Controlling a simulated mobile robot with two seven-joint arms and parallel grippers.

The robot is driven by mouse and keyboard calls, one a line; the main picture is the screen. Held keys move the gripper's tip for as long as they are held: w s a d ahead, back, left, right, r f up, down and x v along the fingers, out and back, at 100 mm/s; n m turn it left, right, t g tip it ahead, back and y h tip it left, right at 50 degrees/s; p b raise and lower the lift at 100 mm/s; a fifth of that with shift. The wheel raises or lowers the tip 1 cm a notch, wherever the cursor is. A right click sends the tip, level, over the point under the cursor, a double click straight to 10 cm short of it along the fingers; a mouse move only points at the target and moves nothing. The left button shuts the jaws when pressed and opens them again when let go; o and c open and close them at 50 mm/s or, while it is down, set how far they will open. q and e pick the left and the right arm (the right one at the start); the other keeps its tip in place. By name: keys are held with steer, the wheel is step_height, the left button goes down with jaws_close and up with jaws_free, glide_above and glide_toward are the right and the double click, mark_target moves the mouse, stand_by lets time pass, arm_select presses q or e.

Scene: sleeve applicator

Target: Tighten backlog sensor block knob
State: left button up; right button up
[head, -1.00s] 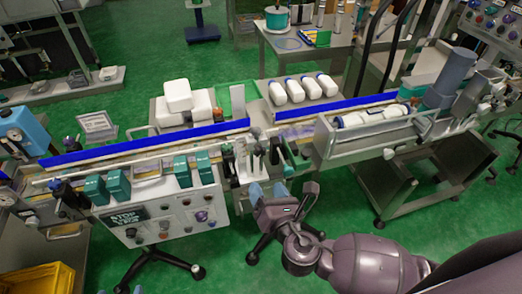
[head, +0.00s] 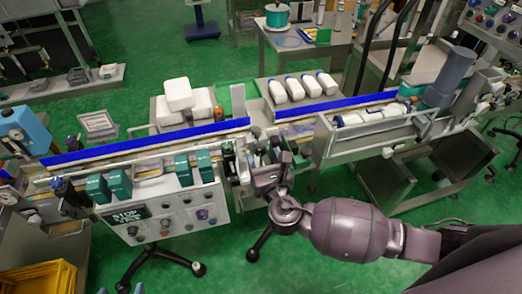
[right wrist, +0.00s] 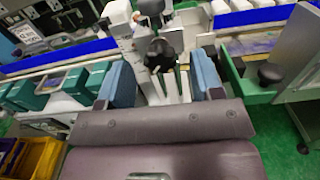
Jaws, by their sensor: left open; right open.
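In the right wrist view a black lobed knob (right wrist: 160,52) stands on a metal bracket, near the middle of the picture. My right gripper (right wrist: 163,70) is open, with one blue finger pad on each side of the knob in the picture. Whether the pads touch the knob cannot be told, but gaps show on both sides. In the head view my right gripper (head: 266,172) is at the middle of the conveyor's front side, where it hides the knob. I cannot see my left gripper.
Another black knob (right wrist: 270,73) sits to the right in the wrist view. A blue-edged conveyor rail (head: 150,141) runs behind.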

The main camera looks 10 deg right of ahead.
steer(key=shift+w, duration=1.2)
steer(key=c, duration=0.9)
